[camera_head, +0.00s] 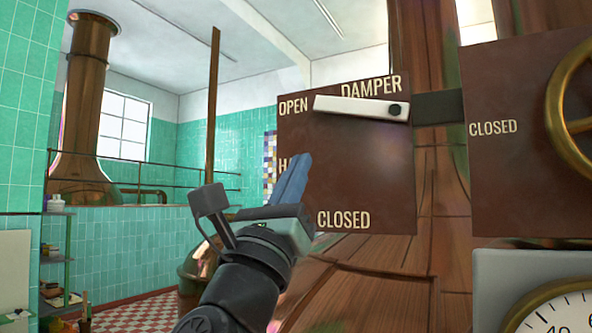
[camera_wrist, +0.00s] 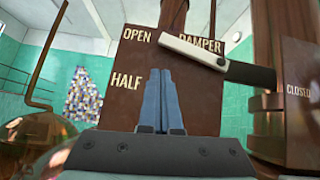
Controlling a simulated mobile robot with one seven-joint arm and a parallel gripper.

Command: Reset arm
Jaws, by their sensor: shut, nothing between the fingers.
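My gripper (camera_head: 297,170) is in front of the lower left part of the brown damper panel (camera_head: 350,165) in the head view. Its blue fingers are shut together with nothing between them, and they also show in the wrist view (camera_wrist: 161,85). The panel carries the words OPEN, HALF, CLOSED and DAMPER. The white damper lever (camera_head: 355,107) lies nearly level, its free end pointing left beside OPEN. In the wrist view the lever (camera_wrist: 194,52) is above and to the right of the fingertips, apart from them. HALF is partly hidden by the fingers in the head view.
A second brown panel (camera_head: 505,165) marked CLOSED, with a brass wheel (camera_head: 568,120), is at the right. A white-faced dial (camera_head: 565,312) sits below it. Copper vessel surfaces surround the panels. A shelf (camera_head: 57,255) stands at the far left; the tiled room behind is open.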

